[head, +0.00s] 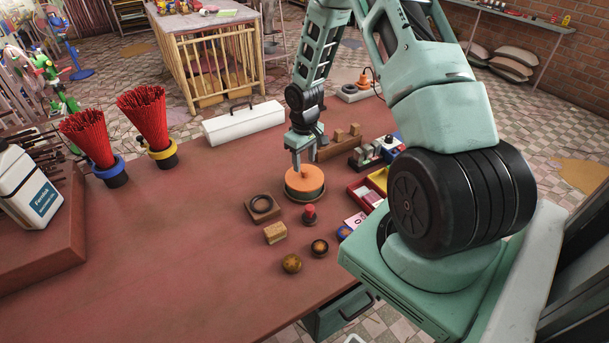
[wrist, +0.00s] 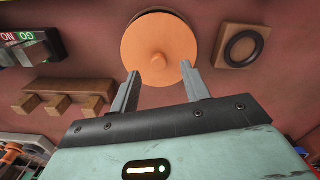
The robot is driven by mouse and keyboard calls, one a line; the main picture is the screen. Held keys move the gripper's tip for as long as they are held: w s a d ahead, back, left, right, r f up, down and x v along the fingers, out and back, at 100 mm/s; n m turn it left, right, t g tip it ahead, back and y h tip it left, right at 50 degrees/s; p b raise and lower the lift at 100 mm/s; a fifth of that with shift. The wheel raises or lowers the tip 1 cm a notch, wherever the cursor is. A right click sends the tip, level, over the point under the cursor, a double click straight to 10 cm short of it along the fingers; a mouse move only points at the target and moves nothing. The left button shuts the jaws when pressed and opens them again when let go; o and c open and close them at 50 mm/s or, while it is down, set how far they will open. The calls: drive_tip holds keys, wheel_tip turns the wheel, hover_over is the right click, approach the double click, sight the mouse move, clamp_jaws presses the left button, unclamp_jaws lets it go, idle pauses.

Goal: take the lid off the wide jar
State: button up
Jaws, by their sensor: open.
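The wide jar (head: 304,194) stands on the red-brown table, with an orange lid (head: 305,178) on it. My gripper (head: 296,164) is over the lid in the head view. In the wrist view my gripper (wrist: 160,78) is open, with its two fingers apart at the lid's near edge and nothing between them. I cannot tell whether the fingers touch the lid.
A wooden block with a dark ring (head: 263,207), a red-topped piece (head: 309,214), a small wooden block (head: 275,232), a brown ball (head: 292,263) and a small round pot (head: 319,248) stand near the jar. A white box (head: 243,123) lies behind. The table's left front is clear.

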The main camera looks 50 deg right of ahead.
sight(304, 170)
drive_tip(key=shift+d+f+p, duration=0.1)
drive_tip(key=shift+f+p, duration=0.7)
drive_tip(key=shift+f, duration=1.3)
clamp_jaws()
drive_tip(key=shift+r, duration=0.1)
